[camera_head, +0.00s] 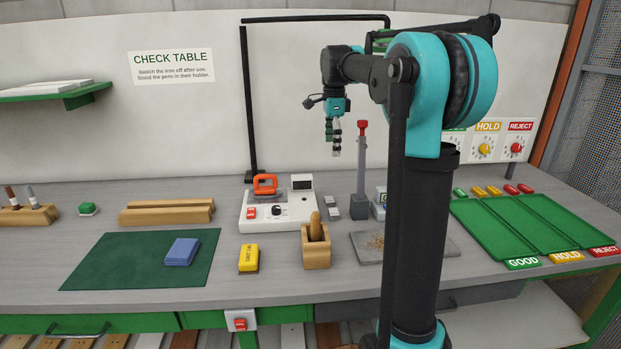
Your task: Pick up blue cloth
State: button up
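The blue cloth (181,252) is a small folded block lying on the right part of the dark green mat (110,262), at the left front of the table. My gripper (335,152) hangs from my arm high above the table, near the picture's middle, well to the right of and above the cloth. Its fingers point down and nothing shows between them. It is small in the view, and I cannot tell how far its fingers are apart. Nothing hides the cloth.
A yellow block (249,258) and a wooden holder (316,247) stand right of the mat. Behind are a wooden rack (167,213), a soldering station (277,213) and a grey post (360,180). Green trays (520,230) lie at right. The mat's left part is clear.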

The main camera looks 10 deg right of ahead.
aim_at(181, 254)
jog(key=k, duration=1)
